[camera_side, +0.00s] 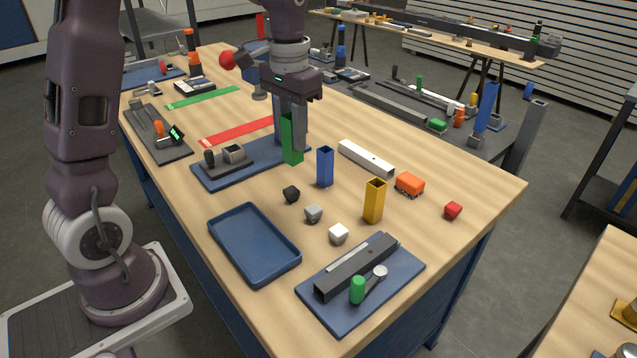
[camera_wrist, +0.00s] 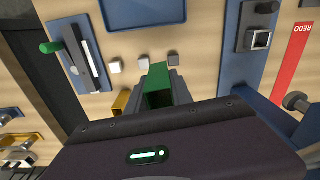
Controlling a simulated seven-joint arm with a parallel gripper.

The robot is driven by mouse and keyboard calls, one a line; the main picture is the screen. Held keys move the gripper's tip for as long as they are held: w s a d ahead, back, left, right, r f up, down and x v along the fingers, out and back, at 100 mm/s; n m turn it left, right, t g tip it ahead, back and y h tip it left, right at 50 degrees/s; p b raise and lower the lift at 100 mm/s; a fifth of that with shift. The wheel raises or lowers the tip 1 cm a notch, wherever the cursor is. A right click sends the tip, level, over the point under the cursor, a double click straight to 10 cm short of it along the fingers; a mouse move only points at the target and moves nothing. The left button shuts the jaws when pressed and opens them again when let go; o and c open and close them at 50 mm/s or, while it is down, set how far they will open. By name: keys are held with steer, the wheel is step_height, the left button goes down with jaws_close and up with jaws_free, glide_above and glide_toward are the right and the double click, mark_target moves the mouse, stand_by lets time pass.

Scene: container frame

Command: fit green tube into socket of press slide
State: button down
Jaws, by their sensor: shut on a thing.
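My gripper (camera_side: 297,128) is shut on the green tube (camera_side: 291,142), a hollow square tube held upright between the fingers. In the wrist view the green tube (camera_wrist: 157,88) shows between the fingers, with its open end visible. The press slide (camera_side: 247,166) is a blue plate with a dark knob and a grey square socket (camera_side: 235,153), left of the tube in the side view. The socket also shows in the wrist view (camera_wrist: 258,38), up and right of the tube. The tube is apart from the socket. I cannot tell its exact height above the table.
A blue tube (camera_side: 325,167) and a yellow tube (camera_side: 374,202) stand near my gripper. Black, grey and white blocks (camera_side: 313,214), a blue tray (camera_side: 254,246) and a green-handled lever fixture (camera_side: 357,287) are in front. A white bar (camera_side: 366,159) and red strip (camera_side: 236,131) lie flat.

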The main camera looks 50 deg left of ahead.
steer(key=s+a+r+n, duration=0.1)
steer(key=s+a+r, duration=0.1)
steer(key=a+r, duration=0.1)
steer(key=s+a+r+n, duration=0.2)
steer(key=a+r, duration=0.1)
steer(key=r, duration=0.3)
steer(key=s+a+r+n, duration=0.1)
steer(key=s+a+r, duration=0.1)
steer(key=a+r, duration=0.1)
steer(key=shift+s+a+r+n, duration=0.15)
steer(key=shift+s+r+n, duration=0.05)
steer(key=shift+r, duration=0.25)
steer(key=shift+s+a+r+n, duration=0.15)
steer(key=shift+s+r+n, duration=0.05)
steer(key=shift+r, duration=0.25)
steer(key=s+a+r+n, duration=0.1)
steer(key=s+a+r, duration=0.15)
steer(key=a, duration=0.25)
steer(key=w+a+f+m, duration=0.3)
steer(key=a+f, duration=0.2)
steer(key=f, duration=0.3)
steer(key=w+a+f+m, duration=0.4)
steer(key=a+f, duration=0.1)
steer(key=f, duration=0.4)
steer(key=shift+f, duration=0.15)
steer(key=shift+f, duration=2.85)
steer(key=shift+f, duration=2.15)
